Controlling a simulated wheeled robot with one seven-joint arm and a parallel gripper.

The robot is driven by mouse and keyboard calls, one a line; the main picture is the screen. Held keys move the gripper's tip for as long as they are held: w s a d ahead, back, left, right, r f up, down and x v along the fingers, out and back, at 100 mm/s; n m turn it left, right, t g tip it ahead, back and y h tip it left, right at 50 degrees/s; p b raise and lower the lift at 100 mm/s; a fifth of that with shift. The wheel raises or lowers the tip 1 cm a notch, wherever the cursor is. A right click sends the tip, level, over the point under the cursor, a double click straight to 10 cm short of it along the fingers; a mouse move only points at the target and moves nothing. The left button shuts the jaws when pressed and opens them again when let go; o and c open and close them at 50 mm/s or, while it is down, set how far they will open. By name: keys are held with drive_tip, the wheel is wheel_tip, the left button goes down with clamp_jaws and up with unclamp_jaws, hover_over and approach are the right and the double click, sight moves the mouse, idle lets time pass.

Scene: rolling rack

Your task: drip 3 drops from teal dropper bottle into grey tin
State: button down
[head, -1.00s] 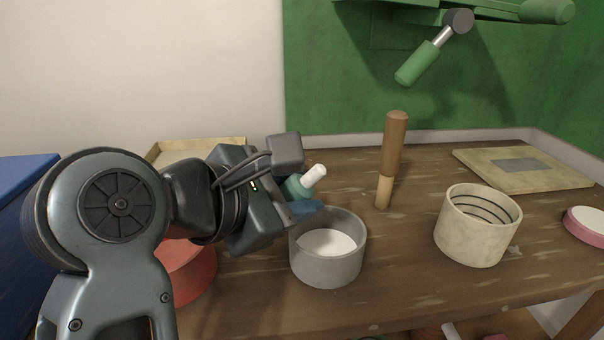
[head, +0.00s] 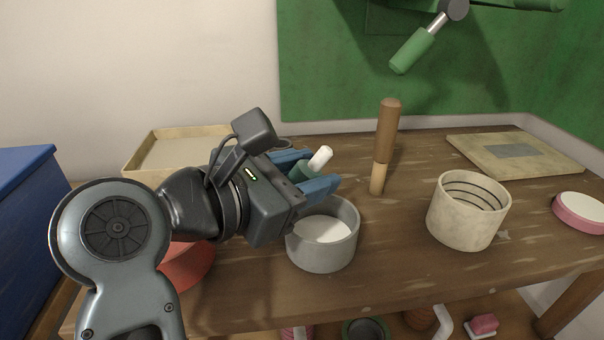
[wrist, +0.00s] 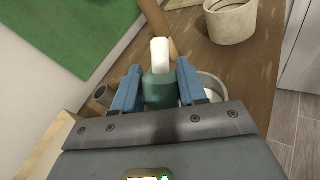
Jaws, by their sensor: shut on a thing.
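The teal dropper bottle (head: 304,171) with its white tip (head: 321,157) is held between the blue fingers of my gripper (head: 315,176). In the wrist view the teal bottle (wrist: 160,90) sits between both fingers, white tip pointing away from the palm. In the head view the bottle is tilted, its tip up and to the right. The grey tin (head: 322,252) stands open on the bench just below my gripper, with a pale inside. My gripper covers part of its back left rim. In the wrist view the tin (wrist: 212,86) is partly hidden behind the right finger.
A cream pot (head: 464,226) stands right of the tin, and an upright wooden handle (head: 386,140) behind it. A red round container (head: 187,266) is left, partly behind my arm. A cream tray (head: 165,149) lies at the back left. A pink-rimmed lid (head: 580,212) is far right.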

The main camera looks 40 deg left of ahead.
drive_tip(key=shift+s+a+r+p, duration=0.15)
drive_tip(key=shift+r+p, duration=0.5)
drive_tip(key=shift+r, duration=0.6)
drive_tip(key=shift+s+a+r+p, duration=0.1)
drive_tip(key=shift+r+p, duration=0.55)
drive_tip(key=shift+r, duration=0.6)
drive_tip(key=shift+f+n+t+b, duration=0.3)
drive_tip(key=shift+t+b, duration=0.1)
drive_tip(key=shift+w+f+n+t+b, duration=0.1)
drive_tip(key=shift+n+t+b, duration=0.65)
drive_tip(key=shift+n+t, duration=0.3)
drive_tip(key=shift+r+n+t+b, duration=0.2)
drive_tip(key=shift+n+t+b, duration=0.25)
drive_tip(key=shift+n+t, duration=0.55)
drive_tip(key=shift+r, duration=0.2)
